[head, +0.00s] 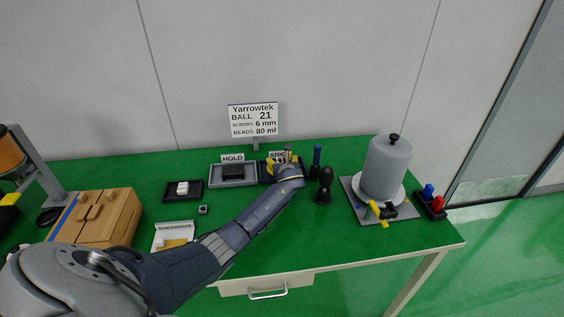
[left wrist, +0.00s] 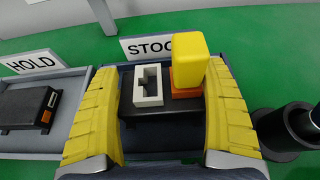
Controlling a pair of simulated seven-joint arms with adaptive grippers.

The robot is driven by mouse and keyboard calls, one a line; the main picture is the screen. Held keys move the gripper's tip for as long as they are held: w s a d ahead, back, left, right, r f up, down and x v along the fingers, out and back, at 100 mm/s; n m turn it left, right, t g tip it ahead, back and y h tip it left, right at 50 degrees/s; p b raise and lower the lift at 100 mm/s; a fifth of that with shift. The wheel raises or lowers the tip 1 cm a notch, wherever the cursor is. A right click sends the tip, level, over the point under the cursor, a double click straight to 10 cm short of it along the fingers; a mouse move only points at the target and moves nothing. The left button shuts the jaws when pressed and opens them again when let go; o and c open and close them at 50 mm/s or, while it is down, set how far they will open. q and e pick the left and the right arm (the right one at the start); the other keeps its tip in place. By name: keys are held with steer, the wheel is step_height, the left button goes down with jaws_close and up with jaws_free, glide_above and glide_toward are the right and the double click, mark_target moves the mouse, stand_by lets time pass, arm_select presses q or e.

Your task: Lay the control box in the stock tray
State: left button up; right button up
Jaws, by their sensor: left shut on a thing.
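My left gripper (head: 284,163) reaches over the stock tray (head: 263,173) at the back of the table. In the left wrist view its two yellow fingers (left wrist: 163,118) are shut on the black control box (left wrist: 160,136) from both sides. The box is level and carries a pale rectangular frame and a tall yellow block on an orange base. It lies within the outline of the dark stock tray (left wrist: 128,75), below the STOCK sign (left wrist: 147,47). Its underside is hidden, so I cannot tell whether it touches the tray floor. My right gripper is not in view.
The grey HOLD tray (head: 217,180) with another black box (head: 233,172) is left of the stock tray. A dark stand (head: 324,186) and blue cylinder (head: 317,157) are close on the right. Farther right is a large grey canister (head: 386,168).

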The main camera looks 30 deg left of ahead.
arm_select(q)
steer(key=shift+f, duration=0.55)
stand_by(0.6)
steer(key=o, duration=1.2)
steer(key=shift+o, duration=0.2)
